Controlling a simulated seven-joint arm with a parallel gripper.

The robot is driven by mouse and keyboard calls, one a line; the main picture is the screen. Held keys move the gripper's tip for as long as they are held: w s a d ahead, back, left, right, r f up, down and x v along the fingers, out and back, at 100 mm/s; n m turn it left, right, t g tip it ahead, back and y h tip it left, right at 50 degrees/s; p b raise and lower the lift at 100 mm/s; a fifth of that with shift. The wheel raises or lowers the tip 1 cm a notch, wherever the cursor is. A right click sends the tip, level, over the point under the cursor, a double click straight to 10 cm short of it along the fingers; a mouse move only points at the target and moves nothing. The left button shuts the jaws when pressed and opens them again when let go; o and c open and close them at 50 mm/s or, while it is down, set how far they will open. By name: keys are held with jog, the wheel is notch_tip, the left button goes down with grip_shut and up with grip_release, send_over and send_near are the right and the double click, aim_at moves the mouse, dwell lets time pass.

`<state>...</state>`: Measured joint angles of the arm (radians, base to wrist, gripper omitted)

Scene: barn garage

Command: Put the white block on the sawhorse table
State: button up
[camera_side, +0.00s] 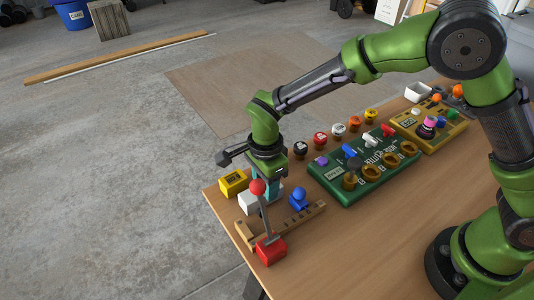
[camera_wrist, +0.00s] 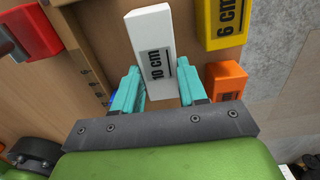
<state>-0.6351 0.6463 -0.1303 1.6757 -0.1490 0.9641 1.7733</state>
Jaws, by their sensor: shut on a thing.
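The white block (camera_side: 248,203), marked "10 cm", is partly hidden by my gripper in the side view. In the wrist view the white block (camera_wrist: 150,35) lies between the two teal fingers of my gripper (camera_wrist: 160,85), which is shut on it. My gripper (camera_side: 268,190) points down over the near left corner of the wooden sawhorse table (camera_side: 345,255). I cannot tell whether the block touches the tabletop.
A yellow block (camera_side: 234,182), a red-knobbed lever on a red base (camera_side: 270,250), a blue piece (camera_side: 298,201) and a wooden rail (camera_side: 300,219) are close by. A green board (camera_side: 365,165) stands right. The front tabletop is clear.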

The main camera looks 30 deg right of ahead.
jog(key=shift+f, duration=0.1)
jog(key=o, duration=1.2)
jog(key=shift+c, duration=0.2)
notch_tip(320, 180, up, 12)
jog(key=s+d+r+n+t+y, duration=0.1)
jog(key=s+d+r+n+y, duration=0.15)
jog(key=d+r, duration=0.4)
jog(key=s+d+r+n+t, duration=0.3)
jog(key=s+d+n+t, duration=0.3)
jog(key=s+d+n, duration=0.5)
jog(key=shift+s+d+r, duration=0.2)
jog(key=shift+s+d, duration=0.75)
jog(key=shift+d, duration=0.3)
